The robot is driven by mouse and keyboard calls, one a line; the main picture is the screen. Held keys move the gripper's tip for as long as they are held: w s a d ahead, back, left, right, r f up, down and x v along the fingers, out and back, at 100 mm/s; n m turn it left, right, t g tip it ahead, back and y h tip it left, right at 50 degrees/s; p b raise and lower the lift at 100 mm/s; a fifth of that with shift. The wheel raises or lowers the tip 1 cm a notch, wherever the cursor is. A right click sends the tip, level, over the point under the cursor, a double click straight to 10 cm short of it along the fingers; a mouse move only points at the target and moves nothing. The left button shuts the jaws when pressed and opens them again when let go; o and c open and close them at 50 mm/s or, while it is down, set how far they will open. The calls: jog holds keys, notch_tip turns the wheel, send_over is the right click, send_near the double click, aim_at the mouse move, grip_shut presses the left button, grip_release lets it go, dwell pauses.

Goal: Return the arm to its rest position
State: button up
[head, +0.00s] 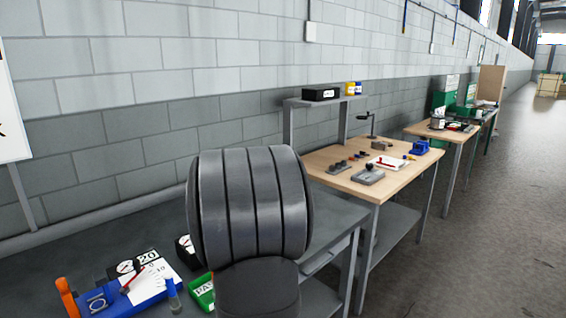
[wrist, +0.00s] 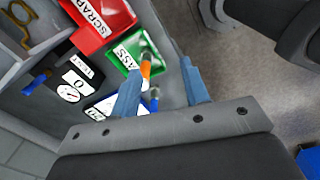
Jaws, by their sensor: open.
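My gripper (wrist: 160,68) shows in the wrist view as two blue fingers, apart and open. An orange-and-grey piece (wrist: 146,68) shows between the fingers in the picture, against the green PASS bin (wrist: 128,42); the fingers do not close on it, and I cannot tell its depth. In the head view my dark arm link stands in front of the bench, and the gripper is out of sight there. The green bin (head: 203,292) also shows there, partly hidden behind my arm.
A red SCRAP bin (wrist: 98,22) and a black gauge box (wrist: 72,78) lie near the green bin. A blue fixture (head: 128,294) with an orange handle (head: 67,296) sits on the grey bench (head: 40,262). A wooden-topped table (head: 400,176) stands farther right, beside open floor.

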jog(key=s+d+r, duration=0.1)
jog(key=d+r, duration=0.2)
jog(key=d, duration=0.2)
jog(key=d+f+m, duration=0.3)
jog(key=f+m, duration=0.8)
jog(key=f, duration=0.4)
jog(key=d+f+m, duration=0.3)
jog(key=f+m, duration=0.7)
jog(key=f, duration=0.5)
jog(key=shift+f+m, duration=0.15)
jog(key=shift+m, duration=0.25)
jog(key=w+a+r+n, duration=0.1)
jog(key=r+n, duration=0.4)
jog(key=r, duration=0.2)
jog(key=w+a+r+n, duration=0.1)
jog(key=a+r+n, duration=0.1)
jog(key=r+n, duration=0.3)
jog(key=shift+w+a+r+n, duration=0.25)
jog(key=shift+r+n, duration=0.05)
jog(key=shift+r, duration=0.6)
